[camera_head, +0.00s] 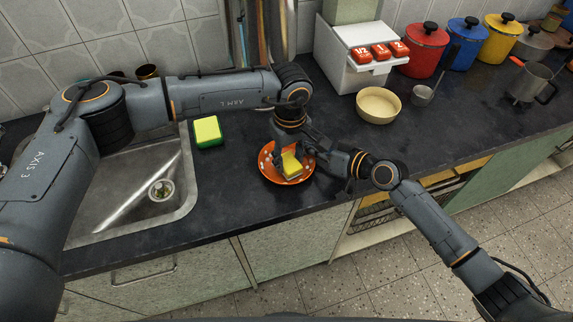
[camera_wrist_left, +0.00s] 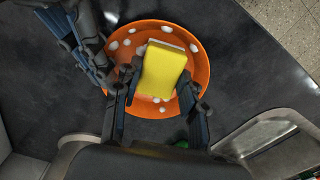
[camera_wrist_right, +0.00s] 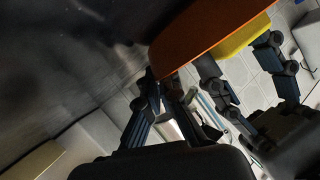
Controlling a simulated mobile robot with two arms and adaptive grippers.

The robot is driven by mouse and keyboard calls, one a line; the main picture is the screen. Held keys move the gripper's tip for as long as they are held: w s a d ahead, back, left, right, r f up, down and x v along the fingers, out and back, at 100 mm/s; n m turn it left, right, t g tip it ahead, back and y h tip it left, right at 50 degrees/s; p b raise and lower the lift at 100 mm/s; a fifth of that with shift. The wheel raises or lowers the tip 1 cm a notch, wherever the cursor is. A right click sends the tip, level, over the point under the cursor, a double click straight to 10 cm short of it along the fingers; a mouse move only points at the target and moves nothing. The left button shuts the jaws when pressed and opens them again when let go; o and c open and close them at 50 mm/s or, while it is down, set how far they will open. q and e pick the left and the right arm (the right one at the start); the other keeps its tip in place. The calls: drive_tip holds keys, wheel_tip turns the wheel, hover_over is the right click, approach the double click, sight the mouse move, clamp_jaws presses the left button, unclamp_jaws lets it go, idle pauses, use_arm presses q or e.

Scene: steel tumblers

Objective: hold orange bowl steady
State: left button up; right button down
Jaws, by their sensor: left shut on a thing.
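The orange bowl (camera_head: 267,172) sits on the dark counter, with several white blobs inside; it also shows in the left wrist view (camera_wrist_left: 198,50). A yellow sponge (camera_head: 292,167) is inside the bowl, and in the left wrist view (camera_wrist_left: 163,72) it lies between my left fingers. My left gripper (camera_head: 296,151) is over the bowl, shut on the sponge. My right gripper (camera_wrist_left: 103,70) is at the bowl's rim, on the right side in the head view. In the right wrist view, its fingertips are close by the bowl's edge (camera_wrist_right: 205,40); whether they pinch it is unclear.
A green and yellow sponge (camera_head: 208,131) lies left of the bowl, near the steel sink (camera_head: 186,196). A cream bowl (camera_head: 378,106), a small metal cup (camera_head: 422,95) and a white box (camera_head: 341,72) stand further back. The counter's front edge is close to the bowl.

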use_arm(q)
drive_tip(key=shift+f, duration=0.45)
drive_tip(key=shift+w+a, duration=0.3)
drive_tip(key=shift+w, duration=0.55)
drive_tip(key=shift+w+a, duration=0.3)
drive_tip(key=shift+w, duration=0.55)
drive_tip(key=shift+s+d, duration=0.3)
drive_tip(key=shift+s, duration=0.55)
drive_tip(key=shift+s+d, duration=0.3)
drive_tip(key=shift+s, duration=0.55)
drive_tip(key=shift+w+a, duration=0.3)
drive_tip(key=shift+w, duration=0.55)
drive_tip(key=shift+w+a, duration=0.3)
drive_tip(key=shift+w, duration=0.55)
drive_tip(key=shift+s+d, duration=0.3)
drive_tip(key=shift+s, duration=0.6)
drive_tip(key=shift+s+d, duration=0.3)
drive_tip(key=shift+s, duration=0.55)
